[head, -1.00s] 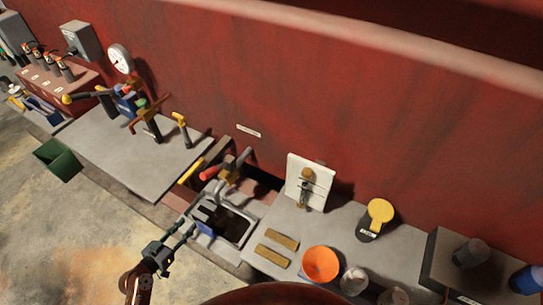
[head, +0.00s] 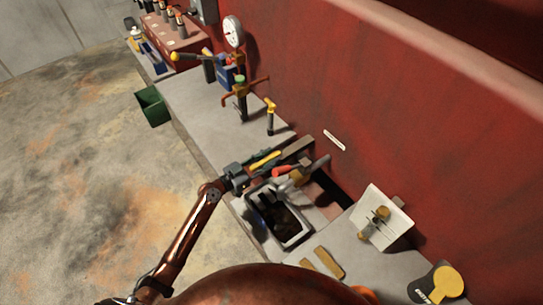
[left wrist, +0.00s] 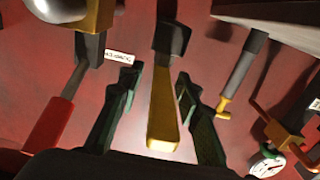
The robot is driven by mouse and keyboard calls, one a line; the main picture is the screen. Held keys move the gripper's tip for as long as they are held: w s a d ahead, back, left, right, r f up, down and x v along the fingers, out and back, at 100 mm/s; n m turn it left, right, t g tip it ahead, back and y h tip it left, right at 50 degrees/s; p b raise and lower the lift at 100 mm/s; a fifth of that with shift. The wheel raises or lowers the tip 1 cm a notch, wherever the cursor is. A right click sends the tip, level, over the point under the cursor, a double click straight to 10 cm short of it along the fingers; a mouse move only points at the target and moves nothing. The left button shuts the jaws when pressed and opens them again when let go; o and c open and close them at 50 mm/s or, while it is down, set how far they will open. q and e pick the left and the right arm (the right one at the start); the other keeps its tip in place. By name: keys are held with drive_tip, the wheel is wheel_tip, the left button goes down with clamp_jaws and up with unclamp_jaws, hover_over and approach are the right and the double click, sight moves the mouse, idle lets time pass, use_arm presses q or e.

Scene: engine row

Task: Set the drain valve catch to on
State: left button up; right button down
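A yellow-handled lever (head: 264,160) is beside the sink, with a red-handled valve lever (head: 284,171) just right of it. I cannot tell for sure which is the drain valve catch. My left gripper (head: 268,163) is at the yellow lever. In the left wrist view my left gripper (left wrist: 158,80) is open, with one dark green finger on each side of the yellow lever (left wrist: 163,110). Gaps show between fingers and lever. The red handle (left wrist: 47,122) is at the left of that view. My right gripper is not in view.
A sink tray (head: 303,235) lies below the levers. A yellow-topped post (head: 270,110) and a gauge (head: 234,32) stand further back. A red wall (head: 420,120) closes off the right side. Open floor (head: 90,150) lies to the left.

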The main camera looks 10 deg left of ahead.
use_arm(q)
drive_tip(key=shift+w+d+f, duration=0.15)
drive_tip(key=shift+w+d, duration=0.2)
drive_tip(key=shift+w, duration=0.1)
drive_tip(key=shift+s, duration=0.1)
clamp_jaws()
idle(0.4)
